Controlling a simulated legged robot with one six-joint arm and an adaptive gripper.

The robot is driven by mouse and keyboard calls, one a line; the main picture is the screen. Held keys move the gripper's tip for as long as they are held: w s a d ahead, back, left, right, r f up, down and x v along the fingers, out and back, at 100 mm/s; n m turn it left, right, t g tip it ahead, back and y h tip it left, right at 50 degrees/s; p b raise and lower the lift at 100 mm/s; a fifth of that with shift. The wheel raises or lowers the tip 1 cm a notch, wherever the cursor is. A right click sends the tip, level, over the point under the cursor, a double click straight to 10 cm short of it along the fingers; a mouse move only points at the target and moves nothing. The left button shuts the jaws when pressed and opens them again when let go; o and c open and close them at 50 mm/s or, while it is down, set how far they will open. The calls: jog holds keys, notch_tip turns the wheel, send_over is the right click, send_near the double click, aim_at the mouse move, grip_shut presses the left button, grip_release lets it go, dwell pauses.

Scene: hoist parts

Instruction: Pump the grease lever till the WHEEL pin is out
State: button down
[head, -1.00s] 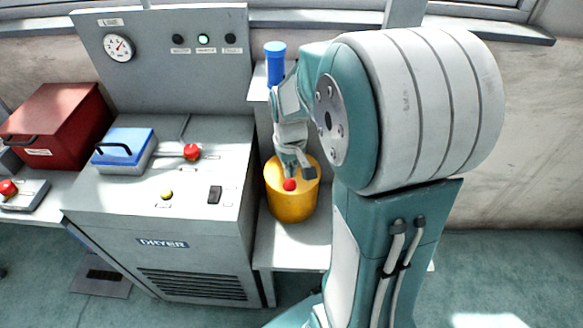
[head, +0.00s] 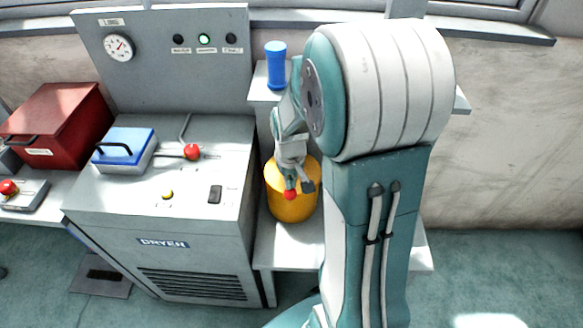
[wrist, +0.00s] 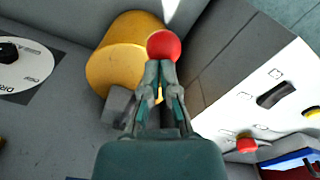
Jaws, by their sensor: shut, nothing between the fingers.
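The yellow round grease pot (head: 280,180) stands on the low bench right of the grey cabinet. A red ball knob (head: 291,195) shows at its front; I take it for the grease lever's end, and the lever's rod is hidden. My gripper (head: 299,186) is over the pot's front, right by the knob. In the wrist view my gripper (wrist: 161,68) is shut and empty, its tips right behind the red knob (wrist: 163,46), seemingly touching it. The yellow pot (wrist: 118,58) is beyond. Three lamps sit on the panel, the middle one (head: 204,39) lit green; their labels are too small to read. No pin is discernible.
The grey cabinet (head: 160,205) left of the pot carries a blue box (head: 124,152), a red-knobbed lever (head: 191,152), a yellow button (head: 167,195) and a black switch (head: 215,194). A blue cylinder (head: 276,65) stands on the shelf behind. A red box (head: 57,125) is far left.

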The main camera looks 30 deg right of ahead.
jog(key=shift+w+f, duration=0.15)
jog(key=shift+f, duration=1.45)
jog(key=shift+s+a+r, duration=0.15)
jog(key=shift+r, duration=1.35)
jog(key=shift+s+a+r, duration=0.1)
jog(key=shift+r, duration=1.45)
jog(key=shift+s+a+r, duration=0.15)
jog(key=shift+r, duration=1.35)
jog(key=shift+f, duration=0.1)
jog(key=shift+w+d+f, duration=0.1)
jog(key=shift+w+f, duration=0.05)
jog(key=shift+f, duration=1.35)
jog(key=shift+w+d+f, duration=0.1)
jog(key=shift+f, duration=1.35)
jog(key=shift+w+d+f, duration=0.1)
jog(key=shift+w+f, duration=0.05)
jog(key=shift+f, duration=1.35)
jog(key=shift+s+a+r, duration=0.1)
jog(key=shift+s+r, duration=0.05)
jog(key=shift+r, duration=1.35)
jog(key=shift+s+a+r, duration=0.1)
jog(key=shift+r, duration=1.4)
jog(key=shift+s+a+r, duration=0.1)
jog(key=shift+s+r, duration=0.05)
jog(key=shift+r, duration=1.35)
